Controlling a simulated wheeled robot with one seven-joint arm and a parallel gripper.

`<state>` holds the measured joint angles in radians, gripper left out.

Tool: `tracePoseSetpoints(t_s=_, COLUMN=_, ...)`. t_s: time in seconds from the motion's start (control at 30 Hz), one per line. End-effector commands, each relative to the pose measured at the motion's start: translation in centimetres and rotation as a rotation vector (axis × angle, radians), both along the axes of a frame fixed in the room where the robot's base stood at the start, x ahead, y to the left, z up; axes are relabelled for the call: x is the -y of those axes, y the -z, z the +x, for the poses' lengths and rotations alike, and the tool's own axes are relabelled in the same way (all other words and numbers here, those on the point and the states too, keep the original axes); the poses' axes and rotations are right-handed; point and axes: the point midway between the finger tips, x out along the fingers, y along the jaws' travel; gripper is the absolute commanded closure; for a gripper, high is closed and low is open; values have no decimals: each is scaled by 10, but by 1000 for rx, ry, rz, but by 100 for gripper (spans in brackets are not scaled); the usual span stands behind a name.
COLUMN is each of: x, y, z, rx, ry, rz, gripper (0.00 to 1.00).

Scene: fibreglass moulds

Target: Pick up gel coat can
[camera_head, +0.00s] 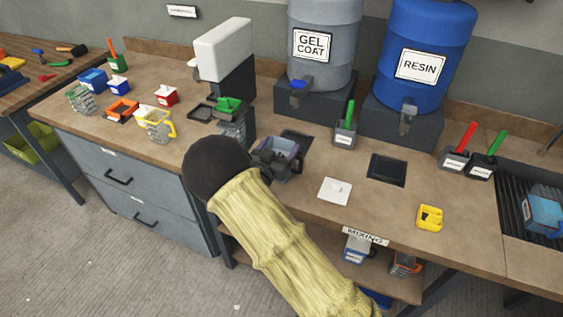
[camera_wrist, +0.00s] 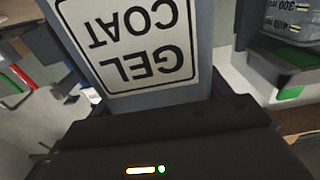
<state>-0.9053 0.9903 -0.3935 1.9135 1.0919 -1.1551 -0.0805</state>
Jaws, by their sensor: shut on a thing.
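The gel coat can (camera_head: 282,166) is a small grey open container in the head view, right beside the dark end of my arm. In the wrist view the can's grey face with an upside-down GEL COAT label (camera_wrist: 130,45) fills the upper middle, tight against my gripper (camera_wrist: 165,112). My gripper is shut on the can. In the head view the fingers are mostly hidden behind my wrist. I cannot tell whether the can's base touches the bench.
The grey gel coat drum (camera_head: 325,60) and blue resin drum (camera_head: 425,50) stand behind. A scale (camera_head: 225,100) and measuring cups (camera_head: 157,125) are left.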

Motion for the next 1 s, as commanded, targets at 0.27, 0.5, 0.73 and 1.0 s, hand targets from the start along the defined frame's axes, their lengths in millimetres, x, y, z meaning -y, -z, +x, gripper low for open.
tracePoseSetpoints(t_s=0.27, x=0, y=-6, z=1, rx=4, ry=0, rz=2, gripper=89)
tracePoseSetpoints(t_s=0.5, x=0, y=-35, z=0, rx=6, ry=1, rz=3, gripper=89)
tracePoseSetpoints(t_s=0.73, x=0, y=-75, z=0, rx=7, ry=1, rz=4, gripper=89)
tracePoseSetpoints(t_s=1.0, x=0, y=-101, z=0, rx=4, ry=0, rz=1, gripper=89)
